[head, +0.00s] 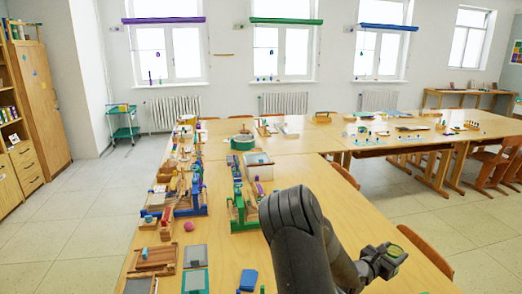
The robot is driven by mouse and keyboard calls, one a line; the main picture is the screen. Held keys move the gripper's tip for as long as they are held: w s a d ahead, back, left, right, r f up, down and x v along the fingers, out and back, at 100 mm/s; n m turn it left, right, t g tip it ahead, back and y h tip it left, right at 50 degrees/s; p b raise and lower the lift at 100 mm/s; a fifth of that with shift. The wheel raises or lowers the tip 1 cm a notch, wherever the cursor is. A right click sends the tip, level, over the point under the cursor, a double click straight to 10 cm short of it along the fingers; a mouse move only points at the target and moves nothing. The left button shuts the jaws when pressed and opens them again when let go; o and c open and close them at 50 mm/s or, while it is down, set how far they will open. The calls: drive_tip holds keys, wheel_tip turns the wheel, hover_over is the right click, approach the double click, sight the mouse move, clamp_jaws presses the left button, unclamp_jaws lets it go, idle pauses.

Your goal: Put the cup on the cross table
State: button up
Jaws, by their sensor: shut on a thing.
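My arm reaches in from the bottom of the head view. My gripper (383,262) is at the lower right, beyond the right edge of the near long table (222,215) and above the chair side. It is shut on a small round thing with a yellow-green top (396,253), which I take to be the cup; its wall is mostly hidden by the fingers. The cross table (335,139) is light wood and runs across the back, from behind the near table to the right. It is well beyond my gripper.
Toys and trays crowd the near table's left side, with a green wooden frame (243,212) near its middle. Small items stand on the cross table's right part (455,130). Chairs (425,250) line the near table's right edge. Floor (405,200) is open between the tables.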

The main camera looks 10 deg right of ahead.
drive_tip(key=w+a+r+n+t+y, duration=0.1)
drive_tip(key=w+a+n+t+y, duration=0.2)
drive_tip(key=a, duration=0.8)
drive_tip(key=w+a+n+t+y, duration=0.1)
drive_tip(key=w+a+n+t, duration=0.3)
drive_tip(key=a, duration=0.6)
drive_tip(key=a+n+t+y, duration=0.3)
drive_tip(key=a+y, duration=0.5)
drive_tip(key=a, duration=1.3)
drive_tip(key=shift+w+r+n+t, duration=0.25)
drive_tip(key=shift+n+t, duration=0.15)
drive_tip(key=shift+t, duration=0.4)
drive_tip(key=shift+d, duration=0.1)
drive_tip(key=w+a+f+m+g+h, duration=0.1)
drive_tip(key=w+a+h, duration=0.15)
drive_tip(key=w, duration=1.25)
drive_tip(key=w+a+f+m+h, duration=0.1)
drive_tip(key=w+a, duration=0.2)
drive_tip(key=w, duration=1.1)
drive_tip(key=shift+y, duration=0.25)
drive_tip(key=shift+w+a+f, duration=0.75)
drive_tip(key=shift+a+f, duration=1)
drive_tip(key=shift+f, duration=0.05)
drive_tip(key=shift+w+a+f, duration=0.75)
drive_tip(key=shift+a+f, duration=1.05)
drive_tip(key=shift+w+a+f, duration=0.75)
drive_tip(key=shift+a+f, duration=1)
drive_tip(key=shift+f, duration=0.05)
